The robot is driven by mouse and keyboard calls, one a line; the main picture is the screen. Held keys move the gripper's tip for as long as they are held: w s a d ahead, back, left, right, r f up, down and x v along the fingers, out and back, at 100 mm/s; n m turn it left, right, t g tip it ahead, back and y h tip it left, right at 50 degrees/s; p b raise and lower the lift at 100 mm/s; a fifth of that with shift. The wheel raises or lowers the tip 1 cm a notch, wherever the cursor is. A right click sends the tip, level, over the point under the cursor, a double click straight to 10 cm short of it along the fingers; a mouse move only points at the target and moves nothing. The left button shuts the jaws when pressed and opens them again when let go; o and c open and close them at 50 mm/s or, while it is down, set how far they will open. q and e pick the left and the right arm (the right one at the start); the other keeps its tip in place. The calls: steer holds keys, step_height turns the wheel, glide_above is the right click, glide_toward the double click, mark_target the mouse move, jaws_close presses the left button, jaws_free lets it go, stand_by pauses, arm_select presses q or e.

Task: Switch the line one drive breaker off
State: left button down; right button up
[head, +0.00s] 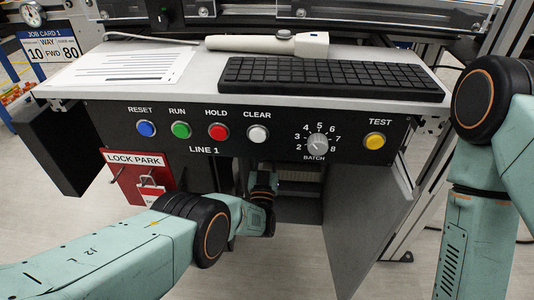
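The line one console panel (205,149) has a dark front lettered LINE 1. Below it is an open cabinet, with its left door (50,145) and right door (368,215) swung out. My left arm reaches from the lower left to the cabinet opening; its wrist is at the opening and its gripper fingers cannot be made out. No breaker can be made out; the dark interior (297,208) is partly covered by my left arm. My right arm stands at the right edge, its gripper out of view.
The panel carries blue RESET (146,129), green RUN (181,130), red HOLD (218,131), white CLEAR (257,134) and yellow TEST (374,141) buttons and a BATCH knob (317,142). A red LOCK PARK board (128,184) hangs at left. A keyboard (330,77), paper (132,66) and scanner-like device (268,44) lie on top.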

stand_by(0.3)
arm_select(q)
steer(key=c, duration=1.2)
jaws_free()
steer(key=shift+o, duration=0.2)
steer(key=shift+f, duration=0.15)
steer(key=v, duration=1.1)
steer(key=shift+s, duration=0.4)
steer(key=shift+f, duration=0.1)
